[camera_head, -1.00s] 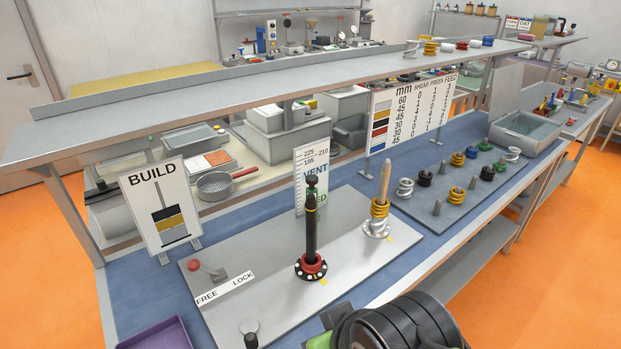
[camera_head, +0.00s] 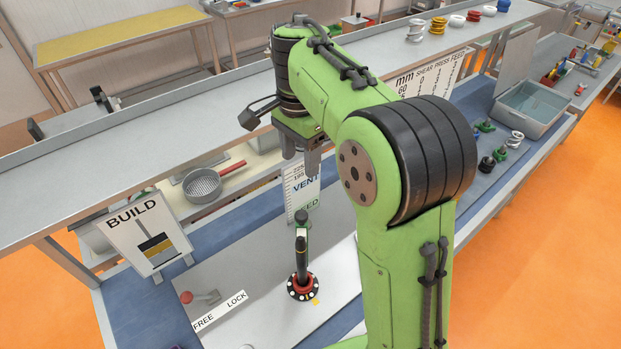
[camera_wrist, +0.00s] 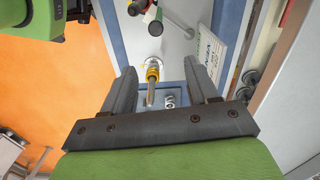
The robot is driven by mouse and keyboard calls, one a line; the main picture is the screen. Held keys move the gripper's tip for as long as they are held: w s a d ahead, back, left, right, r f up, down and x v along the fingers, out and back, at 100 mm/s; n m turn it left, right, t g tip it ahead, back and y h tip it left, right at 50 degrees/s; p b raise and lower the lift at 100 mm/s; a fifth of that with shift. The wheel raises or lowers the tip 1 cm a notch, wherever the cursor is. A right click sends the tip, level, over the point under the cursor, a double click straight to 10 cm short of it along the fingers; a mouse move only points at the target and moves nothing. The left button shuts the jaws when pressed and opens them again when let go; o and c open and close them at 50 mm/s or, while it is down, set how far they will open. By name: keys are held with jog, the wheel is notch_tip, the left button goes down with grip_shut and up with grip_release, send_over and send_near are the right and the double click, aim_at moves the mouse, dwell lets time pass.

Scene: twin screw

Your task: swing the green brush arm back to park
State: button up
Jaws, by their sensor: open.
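A dark upright post (camera_head: 301,255) with a green band near its top stands in a red collar (camera_head: 301,284) on a black base with pale dots. I cannot tell for sure which part is the green brush arm. My gripper (camera_head: 301,156) hangs above and behind the post, pointing down. It is open and empty, apart from the post. In the wrist view, my gripper (camera_wrist: 163,75) has its fingers spread, with a yellow ring stack (camera_wrist: 152,72) on a rod seen beyond and between them. A small green part (camera_wrist: 147,14) shows near the top edge, beside red and dark parts.
A red-knobbed lever (camera_head: 204,297) sits by the FREE LOCK label (camera_head: 220,311) on the pale board. The BUILD sign (camera_head: 147,235) stands left, the VENT sign (camera_head: 300,188) behind the post. A long shelf (camera_head: 130,135) crosses behind. My green arm hides the board's right side.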

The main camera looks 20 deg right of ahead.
send_over(301, 215)
notch_tip(301, 215, down, 6)
jog(key=r, duration=0.1)
notch_tip(301, 215, down, 10)
jog(key=shift+f, duration=0.2)
jog(key=shift+d+f, duration=0.1)
jog(key=shift+f, duration=0.05)
grip_shut()
